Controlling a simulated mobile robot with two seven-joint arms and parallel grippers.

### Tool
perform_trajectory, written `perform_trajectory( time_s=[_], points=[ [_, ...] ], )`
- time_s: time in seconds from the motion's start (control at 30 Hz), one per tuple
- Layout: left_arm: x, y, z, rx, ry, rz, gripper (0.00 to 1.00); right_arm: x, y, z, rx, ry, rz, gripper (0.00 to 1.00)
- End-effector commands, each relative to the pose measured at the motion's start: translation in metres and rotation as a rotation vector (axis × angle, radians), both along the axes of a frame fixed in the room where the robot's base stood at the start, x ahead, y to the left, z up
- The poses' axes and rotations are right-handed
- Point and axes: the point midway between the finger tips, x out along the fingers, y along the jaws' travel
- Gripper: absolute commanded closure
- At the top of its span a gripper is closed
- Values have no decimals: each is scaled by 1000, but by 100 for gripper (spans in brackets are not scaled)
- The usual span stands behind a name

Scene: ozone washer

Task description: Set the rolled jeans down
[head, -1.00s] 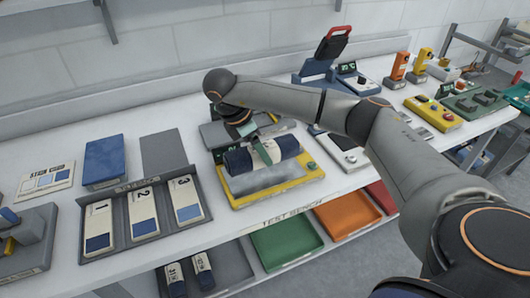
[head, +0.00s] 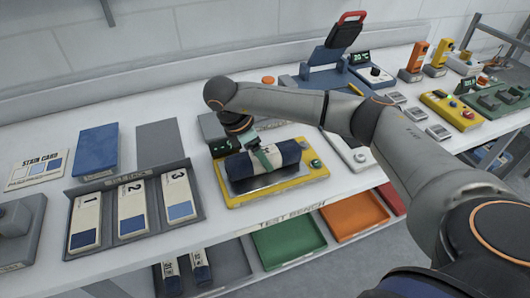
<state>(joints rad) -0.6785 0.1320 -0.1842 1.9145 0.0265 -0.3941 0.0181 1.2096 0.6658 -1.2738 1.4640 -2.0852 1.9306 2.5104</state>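The rolled jeans (head: 283,153), a dark blue roll with a pale band around the middle, lie across the metal plate of a yellow-framed device (head: 236,199) on the bench. My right gripper (head: 262,158) reaches down from above onto the middle of the roll, with its greenish fingers at the pale band. The fingers look closed around the band, though the far one is hidden. The roll appears to rest on or just above the plate; the exact gap cannot be told. My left gripper is not in view.
A slot rack (head: 124,176) with cards numbered 1 to 3 stands to the left. A blue box (head: 97,150) and a grey panel lie behind it. A grey device (head: 352,150) sits close on the right. Coloured trays (head: 288,243) are on the shelf below.

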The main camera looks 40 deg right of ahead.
Motion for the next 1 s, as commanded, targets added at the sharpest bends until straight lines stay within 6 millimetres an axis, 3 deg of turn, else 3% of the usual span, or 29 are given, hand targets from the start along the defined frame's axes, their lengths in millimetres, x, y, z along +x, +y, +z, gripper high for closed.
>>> perform_trajectory(
  time_s=[0.37, 0.4, 0.6, 1.0],
  points=[
    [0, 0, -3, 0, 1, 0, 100, 0, 1, -3, 0, -2, 0, 100],
    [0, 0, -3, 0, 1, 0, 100, 0, 1, -4, 1, -2, -1, 24],
    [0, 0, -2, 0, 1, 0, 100, 0, 1, -3, 1, -2, -1, 1],
    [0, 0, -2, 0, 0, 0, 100, 2, 4, 6, 2, -6, 1, 0]
  ],
)
